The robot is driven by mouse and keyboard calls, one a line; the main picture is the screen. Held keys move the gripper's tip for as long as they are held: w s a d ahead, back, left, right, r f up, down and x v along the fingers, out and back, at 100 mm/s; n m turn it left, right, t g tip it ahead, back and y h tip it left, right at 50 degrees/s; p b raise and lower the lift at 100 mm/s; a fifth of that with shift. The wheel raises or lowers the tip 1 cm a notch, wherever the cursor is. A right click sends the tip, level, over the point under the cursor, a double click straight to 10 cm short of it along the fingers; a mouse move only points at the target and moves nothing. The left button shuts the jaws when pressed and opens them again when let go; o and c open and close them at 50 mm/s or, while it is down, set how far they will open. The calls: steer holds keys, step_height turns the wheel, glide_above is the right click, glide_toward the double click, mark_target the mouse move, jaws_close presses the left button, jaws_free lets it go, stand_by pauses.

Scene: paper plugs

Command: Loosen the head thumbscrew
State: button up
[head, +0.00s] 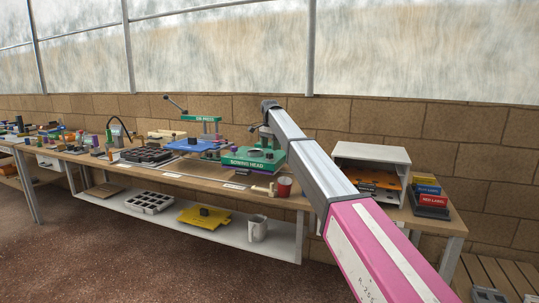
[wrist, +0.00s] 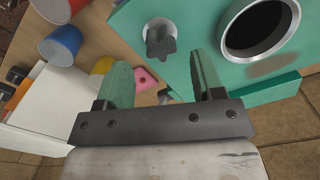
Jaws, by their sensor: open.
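In the wrist view a dark star-shaped knob (wrist: 160,43), which looks like the head thumbscrew, sits in a pale round seat on a teal panel (wrist: 200,55). My gripper (wrist: 162,75) is open, with its two green fingers apart and nothing between them. The knob lies just beyond the fingertips, roughly centred between them; I cannot tell the distance. In the head view the green sowing head (head: 252,160) stands on the bench. My arm reaches over to it, and the knob cannot be made out there.
A large dark round opening (wrist: 261,27) is beside the knob. A blue cup (wrist: 60,45) and a white box (wrist: 45,105) lie left in the wrist view.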

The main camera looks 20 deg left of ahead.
mark_target(270, 156)
steer(key=shift+f, duration=0.15)
stand_by(0.3)
steer(key=shift+f, duration=1.85)
steer(key=c, duration=0.9)
steer(key=shift+n, duration=0.8)
steer(key=o, duration=0.9)
